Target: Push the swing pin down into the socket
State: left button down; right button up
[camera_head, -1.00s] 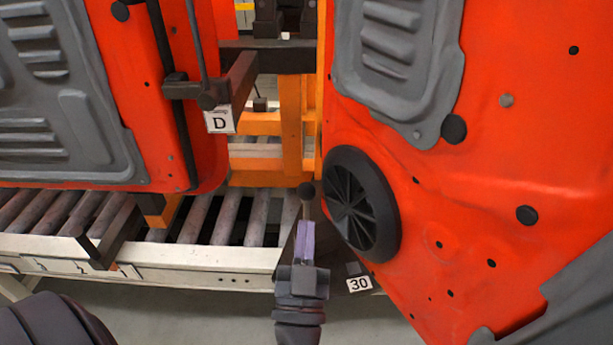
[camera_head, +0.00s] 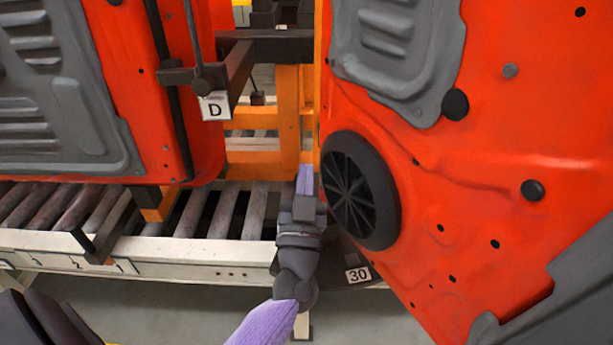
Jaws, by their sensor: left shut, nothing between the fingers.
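My left gripper (camera_head: 305,172) reaches up from the bottom middle, its purple fingers shut and empty. It is between the orange frame post and the black round grille on the right door. The black ball knob on a thin shaft, which looks like the swing pin, does not show now; my gripper and wrist cover where it was. I cannot tell whether the fingers touch it. The socket is not visible; a dark base plate (camera_head: 345,250) shows beside my wrist, with a white label "30" (camera_head: 358,274). My right gripper is not in view.
A red-orange door (camera_head: 470,150) with a black grille (camera_head: 360,190) stands close on the right. Another door (camera_head: 130,90) hangs at left, beside a dark bracket (camera_head: 240,65) with label "D" (camera_head: 215,107). An orange frame (camera_head: 289,110) and a roller conveyor (camera_head: 225,210) lie behind.

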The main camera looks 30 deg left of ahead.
pick_arm(q)
notch_tip(320, 180, down, 5)
jog(key=b, duration=0.3)
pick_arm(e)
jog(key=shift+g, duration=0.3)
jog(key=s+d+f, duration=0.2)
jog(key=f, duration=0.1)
